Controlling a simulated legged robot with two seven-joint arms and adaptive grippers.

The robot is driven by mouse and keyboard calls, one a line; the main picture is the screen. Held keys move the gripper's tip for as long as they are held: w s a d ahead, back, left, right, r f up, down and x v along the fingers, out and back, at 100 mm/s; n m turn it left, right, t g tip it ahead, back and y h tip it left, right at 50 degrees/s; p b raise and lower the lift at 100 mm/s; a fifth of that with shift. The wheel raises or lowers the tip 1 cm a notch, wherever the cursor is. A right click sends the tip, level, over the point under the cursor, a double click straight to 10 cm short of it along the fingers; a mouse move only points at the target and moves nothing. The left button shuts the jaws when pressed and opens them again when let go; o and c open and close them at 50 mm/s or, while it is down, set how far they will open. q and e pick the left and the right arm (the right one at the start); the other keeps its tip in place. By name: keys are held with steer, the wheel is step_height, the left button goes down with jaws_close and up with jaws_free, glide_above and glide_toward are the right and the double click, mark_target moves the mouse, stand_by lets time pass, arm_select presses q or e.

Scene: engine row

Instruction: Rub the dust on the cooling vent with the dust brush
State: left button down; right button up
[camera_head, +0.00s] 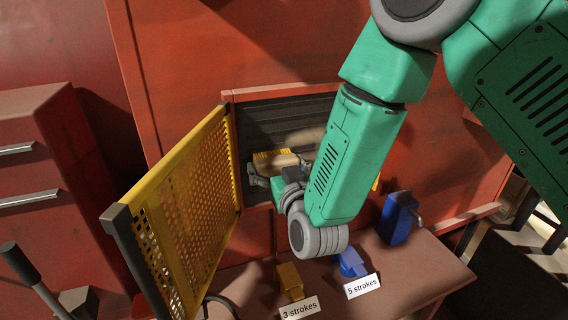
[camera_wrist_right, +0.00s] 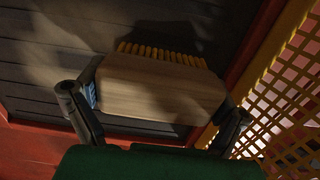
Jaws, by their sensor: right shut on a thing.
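The cooling vent (camera_head: 285,115) is a dark slatted panel recessed in the red engine housing; its slats also show in the wrist view (camera_wrist_right: 35,95). A pale dusty patch (camera_head: 308,137) lies on the slats. My right gripper (camera_head: 272,183) is shut on the dust brush, at the vent opening. The brush (camera_wrist_right: 160,90) has a wooden block and yellow bristles pointing at the slats. My left gripper is not in view.
A yellow perforated door (camera_head: 190,200) stands open left of the vent, close to my gripper. On the ledge below are a yellow block (camera_head: 289,280) by a "3 strokes" card, a blue block (camera_head: 351,264) by a "5 strokes" card, and a blue box (camera_head: 397,220). A red drawer cabinet (camera_head: 40,170) stands left.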

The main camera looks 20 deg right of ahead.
mark_target(285, 154)
steer(key=shift+a+r+p, duration=0.2)
steer(key=shift+r+p, duration=0.15)
steer(key=shift+r, duration=0.3)
steer(key=shift+w+r, duration=0.1)
steer(key=shift+r, duration=0.2)
steer(key=shift+d, duration=0.15)
steer(key=shift+d+f, duration=0.1)
steer(key=shift+d, duration=7.7)
steer(key=shift+w+a+r+b, duration=0.1)
steer(key=shift+a+r, duration=0.15)
steer(key=shift+a, duration=0.8)
steer(key=shift+s+a+r+b, duration=0.1)
steer(key=shift+a+r, duration=0.2)
steer(key=shift+a, duration=0.7)
steer(key=shift+w+a+r+b, duration=0.1)
steer(key=shift+a+r, duration=0.15)
steer(key=shift+a, duration=5.35)
